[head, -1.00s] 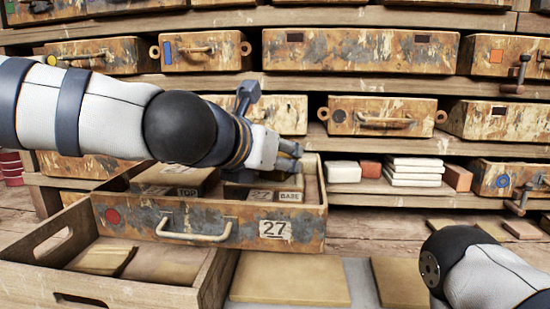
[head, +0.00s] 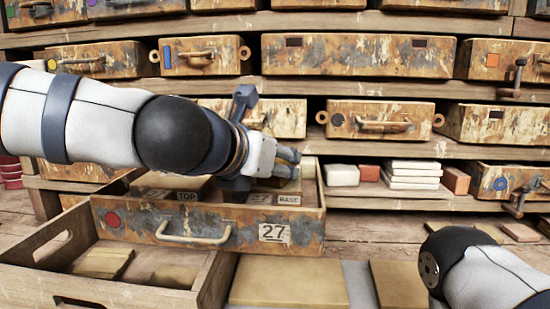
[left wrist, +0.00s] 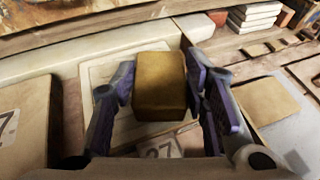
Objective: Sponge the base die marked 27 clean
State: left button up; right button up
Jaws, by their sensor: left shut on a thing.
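My left gripper (head: 284,165) is shut on a yellow-brown block-shaped sponge (left wrist: 160,85), seen between its fingers in the left wrist view. The base die (head: 262,198), a block labelled 27 and BASE, sits in the right part of the open drawer (head: 140,222). In the left wrist view the base die (left wrist: 98,72) shows as a pale plate behind and below the sponge. I cannot tell whether the sponge touches it. The top die (head: 160,190), labelled TOP, lies to its left, partly hidden by my arm. My right gripper is out of view.
A wooden crate (head: 205,268) with tan pieces stands in front of the drawer at left. Flat tan slabs (head: 290,280) lie on the surface at the front. Shelves of rusty drawers (head: 360,55) fill the back. White and reddish blocks (head: 412,170) sit on a shelf at right.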

pick_arm(q)
jog(key=shift+f, duration=0.1)
jog(key=shift+w+d, duration=0.15)
jog(key=shift+w, duration=0.6)
jog(key=shift+w+d, duration=0.15)
jog(key=shift+w, duration=0.55)
jog(key=shift+s, duration=0.1)
jog(key=shift+s+a, duration=0.15)
jog(key=shift+s, duration=0.5)
jog(key=shift+s+a, duration=0.15)
jog(key=shift+s, duration=0.5)
jog(key=shift+w+d, duration=0.15)
jog(key=shift+w, duration=0.55)
jog(key=shift+w+d, duration=0.15)
jog(key=shift+w, duration=0.55)
